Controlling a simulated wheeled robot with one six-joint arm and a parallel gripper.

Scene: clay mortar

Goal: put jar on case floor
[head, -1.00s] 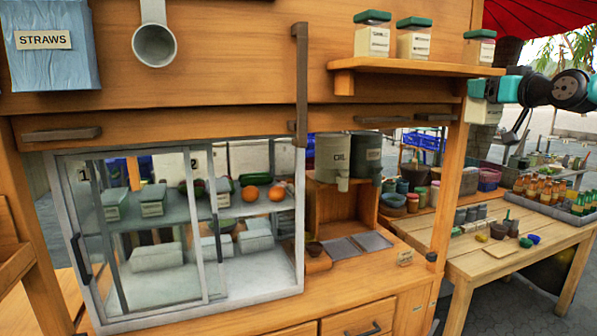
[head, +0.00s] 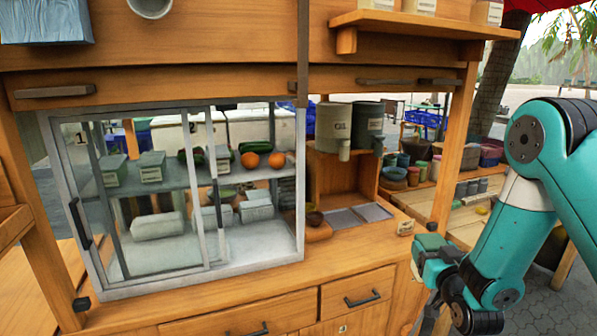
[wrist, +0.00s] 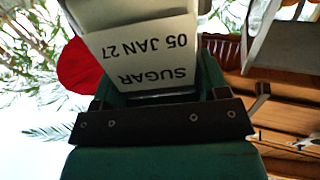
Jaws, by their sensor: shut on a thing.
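The jar (wrist: 140,45), pale with a label reading SUGAR 05 JAN 27, is upside down in the wrist view. My gripper (wrist: 158,88) is shut on it; its green fingers flank the jar. In the head view my arm's end is low at the right, by the counter's right edge; I cannot clearly make out the jar there. The glass case stands at the left, its panes slid left and its right part open. The case floor (head: 262,252) is pale and bare at the front right, with white containers towards the back.
The case's middle shelf (head: 205,172) holds boxes, oranges and green produce. Two dispensers (head: 336,128) stand right of the case. A wooden post (head: 457,150) rises between the case area and my arm. More jars (head: 487,12) are on the upper shelf.

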